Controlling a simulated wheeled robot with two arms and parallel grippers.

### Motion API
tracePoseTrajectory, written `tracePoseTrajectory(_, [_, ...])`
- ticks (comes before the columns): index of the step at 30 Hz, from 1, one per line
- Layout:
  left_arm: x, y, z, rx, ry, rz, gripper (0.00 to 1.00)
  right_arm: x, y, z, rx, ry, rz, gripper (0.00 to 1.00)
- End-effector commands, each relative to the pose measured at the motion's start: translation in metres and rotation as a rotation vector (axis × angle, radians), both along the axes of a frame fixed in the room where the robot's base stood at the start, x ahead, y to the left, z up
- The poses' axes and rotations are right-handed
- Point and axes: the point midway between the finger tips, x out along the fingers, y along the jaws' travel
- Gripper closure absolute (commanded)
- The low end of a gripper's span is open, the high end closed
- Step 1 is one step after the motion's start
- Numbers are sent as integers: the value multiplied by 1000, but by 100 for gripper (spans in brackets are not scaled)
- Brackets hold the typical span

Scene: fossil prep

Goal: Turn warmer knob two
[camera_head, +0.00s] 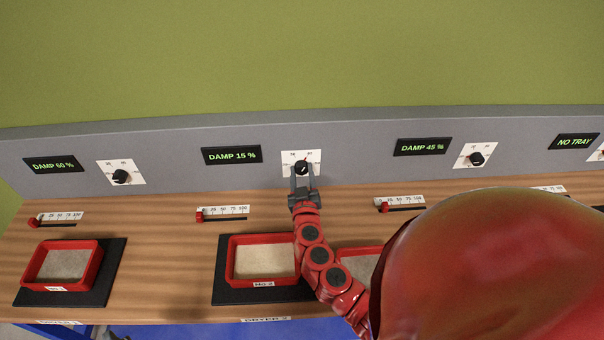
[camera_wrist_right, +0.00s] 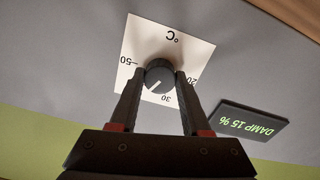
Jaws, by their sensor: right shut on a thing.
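The black knob (camera_head: 301,168) with its white dial plate (camera_head: 288,157) is on the grey panel beside the DAMP 15 % display (camera_head: 231,156), above the station with tray No 2. My right gripper (camera_head: 302,176) reaches up to it from below, its fingers on either side of the knob. In the right wrist view the knob (camera_wrist_right: 159,76) sits between the two fingertips (camera_wrist_right: 159,80), which are shut on it. Its white pointer line is toward the 30 side of the dial, which appears upside down there. My left gripper is not in view.
Red trays (camera_head: 233,262) and (camera_head: 37,268), a tray of sand each, sit on black mats on the wooden bench (camera_head: 160,215). Red sliders (camera_head: 199,215) stand behind them. Other knobs (camera_head: 120,176) and (camera_head: 477,159) flank this one. My red arm hides part of the bench.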

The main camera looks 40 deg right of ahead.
Motion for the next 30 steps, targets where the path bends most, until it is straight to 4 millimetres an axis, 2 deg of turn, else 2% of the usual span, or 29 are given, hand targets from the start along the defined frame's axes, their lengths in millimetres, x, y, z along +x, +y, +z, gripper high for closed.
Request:
tracePoseTrajectory(15, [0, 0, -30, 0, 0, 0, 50, 0, 1, -2, -366, 221, 2, 100])
tracePoseTrajectory(30, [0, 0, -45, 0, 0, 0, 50, 0, 1, -2, -772, 473, 0, 100])
